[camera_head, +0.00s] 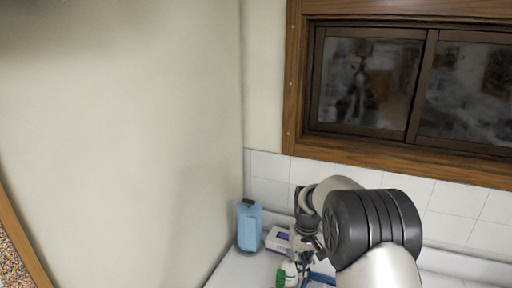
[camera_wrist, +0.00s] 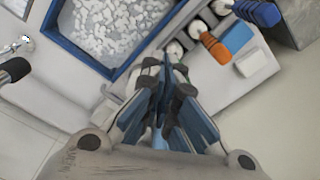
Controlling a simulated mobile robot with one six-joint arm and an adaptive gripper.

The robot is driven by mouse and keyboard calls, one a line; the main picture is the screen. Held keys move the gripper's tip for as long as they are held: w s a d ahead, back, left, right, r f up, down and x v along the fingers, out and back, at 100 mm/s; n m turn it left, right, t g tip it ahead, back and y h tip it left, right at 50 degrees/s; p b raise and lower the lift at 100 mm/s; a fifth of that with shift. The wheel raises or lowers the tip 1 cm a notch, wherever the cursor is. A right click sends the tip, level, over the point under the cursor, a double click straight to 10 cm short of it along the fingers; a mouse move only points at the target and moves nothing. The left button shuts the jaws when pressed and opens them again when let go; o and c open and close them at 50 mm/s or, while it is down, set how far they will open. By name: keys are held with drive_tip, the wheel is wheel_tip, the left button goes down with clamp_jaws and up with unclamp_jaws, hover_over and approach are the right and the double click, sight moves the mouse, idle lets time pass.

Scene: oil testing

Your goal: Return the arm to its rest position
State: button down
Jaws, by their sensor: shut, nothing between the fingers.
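My gripper (camera_wrist: 165,78) fills the lower middle of the wrist view, its fingers drawn together with nothing between them. Below it, partly hidden by the fingers, is a pale counter with small items. In the head view my arm reaches from the lower right over the counter. The gripper end is small there and partly hidden by my own arm links, close to the bottles and small items.
A light blue container (camera_head: 249,226) stands against the wall, beside a white and purple box (camera_head: 278,240). A green-capped bottle (camera_head: 287,274) stands in front. The wrist view shows a blue-framed panel (camera_wrist: 118,72), an orange-capped item (camera_wrist: 215,47) and a blue-capped item (camera_wrist: 257,12). A wood-framed window (camera_head: 365,84) is behind.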

drive_tip(key=s+r+t+b, duration=0.1)
drive_tip(key=s+r+b, duration=0.4)
drive_tip(key=s+r, duration=0.25)
drive_tip(key=s+r+m+t+b, duration=0.1)
drive_tip(key=s+t+b, duration=0.1)
drive_tip(key=s+b, duration=0.95)
drive_tip(key=s+f, duration=0.3)
drive_tip(key=s, duration=0.4)
drive_tip(key=s+f+t, duration=0.1)
drive_tip(key=s+f, duration=0.2)
drive_tip(key=s, duration=0.5)
drive_tip(key=shift+f+b, duration=0.2)
drive_tip(key=shift+b, duration=0.15)
